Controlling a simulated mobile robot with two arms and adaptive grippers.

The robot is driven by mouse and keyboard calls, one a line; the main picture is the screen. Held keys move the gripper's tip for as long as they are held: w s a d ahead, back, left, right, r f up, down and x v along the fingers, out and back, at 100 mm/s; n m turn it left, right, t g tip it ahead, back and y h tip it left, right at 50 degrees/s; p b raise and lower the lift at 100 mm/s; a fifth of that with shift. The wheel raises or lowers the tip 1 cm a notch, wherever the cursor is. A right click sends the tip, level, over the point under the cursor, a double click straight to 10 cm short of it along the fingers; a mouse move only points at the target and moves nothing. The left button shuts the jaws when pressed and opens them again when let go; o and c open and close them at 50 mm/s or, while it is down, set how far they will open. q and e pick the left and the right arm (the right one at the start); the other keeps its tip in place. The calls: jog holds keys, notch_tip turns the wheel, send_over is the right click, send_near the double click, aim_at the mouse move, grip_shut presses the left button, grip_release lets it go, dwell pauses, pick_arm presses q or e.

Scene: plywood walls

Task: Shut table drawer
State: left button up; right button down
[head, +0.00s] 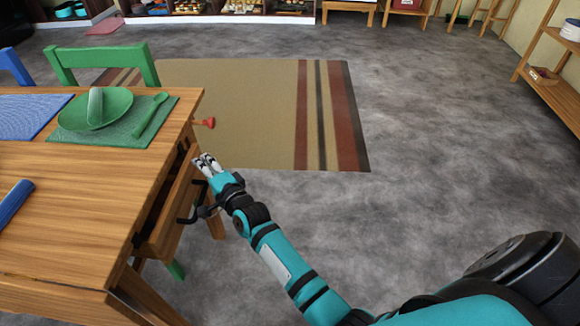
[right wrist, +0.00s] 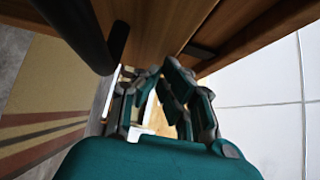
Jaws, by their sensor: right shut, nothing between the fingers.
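The wooden table (head: 90,200) stands at the left of the head view. Its drawer (head: 176,205) is on the right side, pulled out part way, with a dark gap behind its front. A black handle (head: 187,217) is on the drawer front. My right gripper (head: 207,163) is shut and empty, close beside the drawer's far end; I cannot tell whether it touches. In the right wrist view, my gripper's fingers (right wrist: 155,80) are below wooden panels, with a dark bar, likely the handle (right wrist: 80,35), at upper left. My left gripper is not in view.
A green plate (head: 75,115) and green spoon (head: 150,115) lie on a green mat on the table. A red knob-like thing (head: 208,123) sticks out past the table edge. A green chair (head: 105,62) is behind. The grey floor (head: 400,150) at the right is clear.

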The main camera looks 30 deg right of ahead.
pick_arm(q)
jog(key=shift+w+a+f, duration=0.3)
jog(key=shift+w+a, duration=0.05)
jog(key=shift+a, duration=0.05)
pick_arm(e)
jog(key=shift+w+a, duration=0.55)
jog(key=shift+a, duration=0.25)
